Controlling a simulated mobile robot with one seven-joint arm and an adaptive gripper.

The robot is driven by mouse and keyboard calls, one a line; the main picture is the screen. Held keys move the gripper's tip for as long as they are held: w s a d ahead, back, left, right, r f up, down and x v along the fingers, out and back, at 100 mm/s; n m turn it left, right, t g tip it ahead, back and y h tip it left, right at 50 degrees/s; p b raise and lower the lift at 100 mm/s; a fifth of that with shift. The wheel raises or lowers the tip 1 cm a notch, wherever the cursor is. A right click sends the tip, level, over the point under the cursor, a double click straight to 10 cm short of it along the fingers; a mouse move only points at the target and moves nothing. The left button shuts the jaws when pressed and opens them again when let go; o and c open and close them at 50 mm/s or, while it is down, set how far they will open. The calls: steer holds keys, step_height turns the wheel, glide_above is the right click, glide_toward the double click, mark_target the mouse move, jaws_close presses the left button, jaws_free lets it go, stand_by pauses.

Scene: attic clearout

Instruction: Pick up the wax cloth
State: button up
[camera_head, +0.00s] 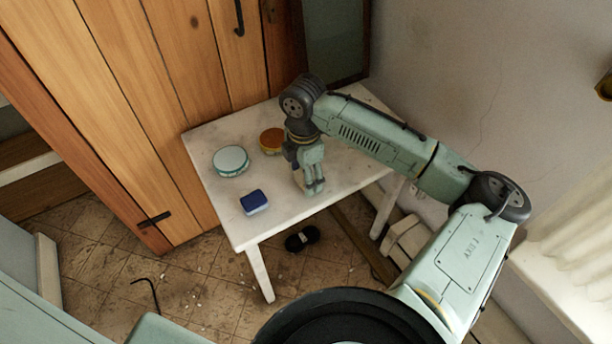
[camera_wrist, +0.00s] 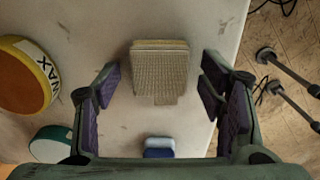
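The wax cloth (camera_wrist: 160,75), a folded beige woven pad, lies on the white table in the wrist view. It sits in the gap between my gripper's fingers, with clear space on both sides. My gripper (camera_wrist: 159,91) is open and points down over it; the height above the cloth is hard to tell. In the head view, my gripper (camera_head: 314,187) is over the right part of the table, and I cannot make out the cloth there.
The white table (camera_head: 283,207) also holds an orange tin (camera_head: 271,141) marked WAX, a round green-white tin (camera_head: 231,160) and a blue-white block (camera_head: 254,202). A dark object (camera_head: 302,238) lies on the floor. A wall stands close on the right.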

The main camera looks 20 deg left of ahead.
steer(key=c, duration=1.2)
steer(key=shift+r, duration=0.1)
